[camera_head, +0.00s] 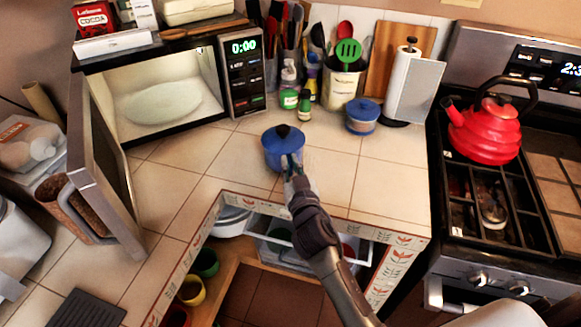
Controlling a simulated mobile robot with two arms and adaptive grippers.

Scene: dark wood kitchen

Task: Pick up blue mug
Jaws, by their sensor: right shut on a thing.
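The blue mug (278,152) is on or just above the tiled counter, in front of the microwave's right side. A small dark spot shows at its top. My right gripper (291,167) reaches it from the front and is shut on its near side. The fingertips are small and partly hidden against the mug. I cannot tell whether the mug's base touches the tiles. My left gripper is not in view.
The open microwave (150,95) is at the left, with its door (105,165) swung out. A blue-lidded container (362,117), a utensil crock (341,86) and bottles (289,92) stand behind the mug. A red kettle (485,130) is on the stove. Counter tiles right of the mug are clear.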

